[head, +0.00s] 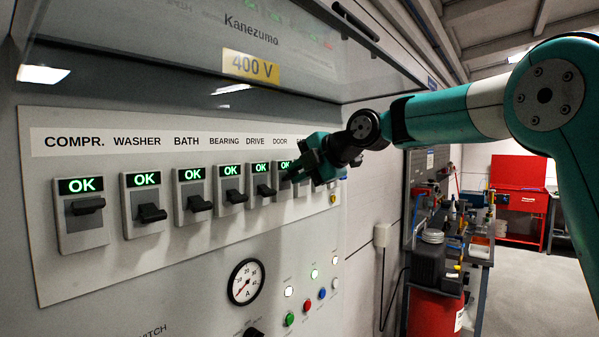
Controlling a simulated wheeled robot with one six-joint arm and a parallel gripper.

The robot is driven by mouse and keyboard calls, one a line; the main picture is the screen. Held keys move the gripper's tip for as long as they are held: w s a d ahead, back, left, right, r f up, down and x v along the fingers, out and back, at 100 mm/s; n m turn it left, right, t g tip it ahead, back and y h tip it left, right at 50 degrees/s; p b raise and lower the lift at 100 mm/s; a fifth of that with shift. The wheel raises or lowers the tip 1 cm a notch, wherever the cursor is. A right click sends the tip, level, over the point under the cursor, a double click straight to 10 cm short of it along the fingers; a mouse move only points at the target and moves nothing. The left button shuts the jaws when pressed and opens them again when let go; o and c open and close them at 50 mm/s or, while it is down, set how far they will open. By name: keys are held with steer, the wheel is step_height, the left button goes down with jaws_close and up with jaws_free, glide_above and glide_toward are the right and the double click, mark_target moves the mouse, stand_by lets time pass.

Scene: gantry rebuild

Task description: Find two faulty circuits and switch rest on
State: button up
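A row of labelled breaker switches runs along the panel in the head view. The COMPR. switch (82,230), WASHER switch (145,185), BATH switch (192,192), BEARING switch (230,186) and DRIVE switch (258,181) each show a green OK. The COMPR. lever sits high in its slot; the levers of the other four sit lower. The DOOR switch (282,166) shows part of a green OK; its lever is mostly behind my gripper (305,172). My gripper is in front of the row's right end, its fingers too dark to read. Switches and labels right of DOOR are mostly hidden.
Below the row are an ammeter (246,282), a rotary knob (253,332), and several small lamps and buttons. A glossy cover (150,80) with a 400 V label overhangs the row. A tool bench (465,240), a red drum (435,312) and open floor lie right.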

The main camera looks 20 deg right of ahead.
mark_target(287, 182)
jaws_close()
steer(key=shift+f, duration=0.1)
steer(key=f+t+y+b, duration=0.1)
steer(key=b, duration=0.5)
steer(key=shift+s+d+f, duration=0.1)
steer(key=shift+f, duration=0.05)
steer(key=f+t+y+b, duration=0.1)
steer(key=b, duration=0.5)
steer(key=f+t+y+b, duration=0.1)
steer(key=t+b, duration=0.1)
steer(key=b, duration=0.5)
steer(key=shift+s+d, duration=0.1)
steer(key=shift+s, duration=0.05)
steer(key=t+y+b, duration=0.1)
steer(key=b, duration=0.4)
steer(key=f+t+y+b, duration=0.1)
steer(key=t+b, duration=0.1)
steer(key=b, duration=0.4)
steer(key=shift+w+f+t+y+b, duration=0.1)
steer(key=shift+w+t+y+b, duration=0.1)
steer(key=shift+t+y+b, duration=0.65)
steer(key=shift+b, duration=0.75)
steer(key=shift+w+r+t, duration=0.1)
steer(key=shift+r+t, duration=0.1)
steer(key=shift+t, duration=0.05)
